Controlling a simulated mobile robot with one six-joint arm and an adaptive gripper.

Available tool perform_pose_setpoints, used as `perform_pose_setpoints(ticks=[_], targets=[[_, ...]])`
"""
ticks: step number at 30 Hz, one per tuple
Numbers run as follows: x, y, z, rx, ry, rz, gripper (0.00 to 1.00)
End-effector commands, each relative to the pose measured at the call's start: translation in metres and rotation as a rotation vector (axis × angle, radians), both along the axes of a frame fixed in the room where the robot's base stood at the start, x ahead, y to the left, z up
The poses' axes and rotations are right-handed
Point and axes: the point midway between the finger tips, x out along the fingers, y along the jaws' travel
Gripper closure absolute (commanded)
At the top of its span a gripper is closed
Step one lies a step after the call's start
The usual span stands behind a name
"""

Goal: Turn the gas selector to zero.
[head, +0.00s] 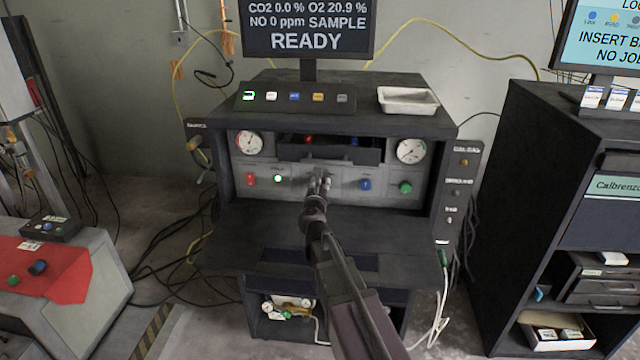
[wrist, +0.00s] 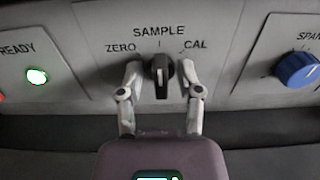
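The gas selector (wrist: 161,77) is a black knob with a white pointer line on a grey panel. Its pointer is upright, at the SAMPLE mark; ZERO is printed to its left and CAL to its right. My gripper (wrist: 160,72) is open, with one fingertip on each side of the knob and a gap visible on both sides. In the head view my gripper (head: 319,184) reaches the middle of the bench's front panel and hides the knob there.
A green-lit READY lamp (wrist: 37,76) is left of the selector, and a blue SPAN knob (wrist: 297,70) is right. In the head view a red switch (head: 250,179) and green knob (head: 405,187) flank them. A dark tray (head: 330,152) juts out above. The monitor (head: 308,27) reads SAMPLE READY.

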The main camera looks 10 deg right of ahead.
Motion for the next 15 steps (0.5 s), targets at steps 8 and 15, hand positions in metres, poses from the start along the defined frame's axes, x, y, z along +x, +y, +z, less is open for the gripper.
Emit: perform_pose_setpoints(ticks=[8, 15], targets=[[0.0001, 0.0004, 0.0, -0.001, 0.0, -0.002, 1.0], [0.0003, 0.0, 0.0, -0.029, 0.009, 0.001, 1.0]])
